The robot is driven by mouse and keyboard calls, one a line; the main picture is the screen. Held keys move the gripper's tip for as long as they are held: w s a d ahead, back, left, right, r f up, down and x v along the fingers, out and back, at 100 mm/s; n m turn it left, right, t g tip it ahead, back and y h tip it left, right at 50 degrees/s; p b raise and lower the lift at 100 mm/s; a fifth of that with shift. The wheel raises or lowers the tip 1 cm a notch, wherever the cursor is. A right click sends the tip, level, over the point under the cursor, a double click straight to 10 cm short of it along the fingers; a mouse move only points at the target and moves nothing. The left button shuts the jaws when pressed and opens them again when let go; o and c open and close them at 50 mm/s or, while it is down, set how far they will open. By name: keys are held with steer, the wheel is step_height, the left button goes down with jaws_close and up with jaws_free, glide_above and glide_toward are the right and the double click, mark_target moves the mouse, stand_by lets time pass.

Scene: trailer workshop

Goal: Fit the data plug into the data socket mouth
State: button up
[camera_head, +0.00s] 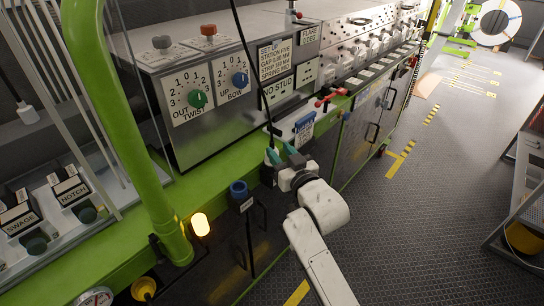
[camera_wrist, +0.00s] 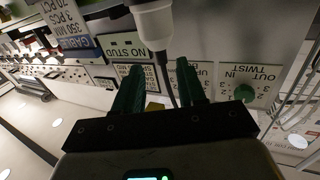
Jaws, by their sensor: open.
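My gripper (camera_head: 285,152) is open, with two green fingers; they show large in the wrist view (camera_wrist: 158,66). A pale plug body with a dark collar (camera_wrist: 155,20), likely the data plug, is at the top of the wrist view, just past the fingertips. Its thin black cable (camera_wrist: 172,88) crosses the gap between the fingers; I cannot tell whether they touch it. In the head view the cable (camera_head: 252,70) hangs down to my gripper, and the plug is hidden there. A blue round fitting (camera_head: 238,188) on the green bench edge may be the data socket; its mouth is not clear.
A grey control box with knobs (camera_head: 205,98) stands behind the green rail. A thick green post (camera_head: 120,130) and a lit amber lamp (camera_head: 200,224) are left of the blue fitting. Another pale plug (camera_head: 28,114) hangs far left.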

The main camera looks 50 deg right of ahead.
mark_target(273, 145)
steer(key=x, duration=0.5)
steer(key=shift+a+f+p, duration=0.1)
steer(key=shift+f+p, duration=0.05)
steer(key=shift+p, duration=0.25)
jaws_close()
